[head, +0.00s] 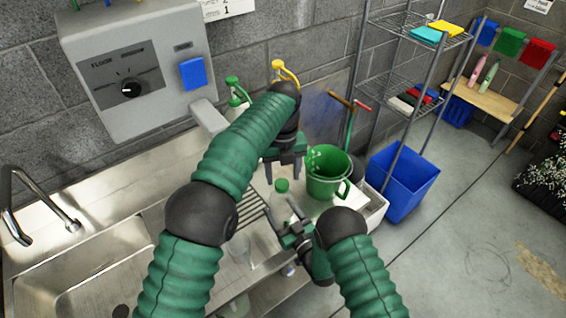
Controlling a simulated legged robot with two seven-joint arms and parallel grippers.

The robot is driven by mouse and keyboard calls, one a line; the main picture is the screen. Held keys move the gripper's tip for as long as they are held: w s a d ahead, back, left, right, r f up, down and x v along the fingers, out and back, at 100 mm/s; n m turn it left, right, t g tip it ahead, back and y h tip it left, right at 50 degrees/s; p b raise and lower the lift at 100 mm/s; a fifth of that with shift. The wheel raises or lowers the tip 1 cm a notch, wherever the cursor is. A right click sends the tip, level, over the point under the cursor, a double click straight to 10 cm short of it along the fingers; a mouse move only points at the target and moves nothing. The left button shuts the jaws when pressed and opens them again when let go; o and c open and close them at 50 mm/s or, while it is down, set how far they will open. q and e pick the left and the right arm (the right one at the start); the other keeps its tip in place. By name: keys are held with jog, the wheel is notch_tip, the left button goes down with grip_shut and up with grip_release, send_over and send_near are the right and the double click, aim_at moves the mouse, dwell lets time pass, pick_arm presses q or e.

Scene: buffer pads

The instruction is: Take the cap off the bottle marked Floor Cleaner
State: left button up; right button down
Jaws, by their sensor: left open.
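A green cap (282,185) sits in the middle of the head view, on a pale bottle that is mostly hidden. No label on it can be read, so I cannot tell whether it is the Floor Cleaner bottle. My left gripper (284,170) is open, fingers pointing down, just above the cap and apart from it. My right gripper (290,222) is just below the cap, beside the bottle. Whether its fingers are closed on the bottle is not clear.
A green jug (328,173) stands close on the right. Green-topped (234,88) and yellow-topped (284,70) spray bottles stand behind my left arm. A steel sink (85,265) is at left, a dispenser box (135,70) on the wall, and a blue bin (402,180) beside a wire rack.

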aim_at(283, 183)
pick_arm(q)
jog(key=shift+f, duration=1.5)
pick_arm(e)
jog(key=shift+f, duration=0.1)
pick_arm(q)
jog(key=shift+c, duration=0.4)
grip_shut()
pick_arm(e)
jog(key=shift+s, duration=0.1)
pick_arm(q)
jog(key=shift+d, duration=0.1)
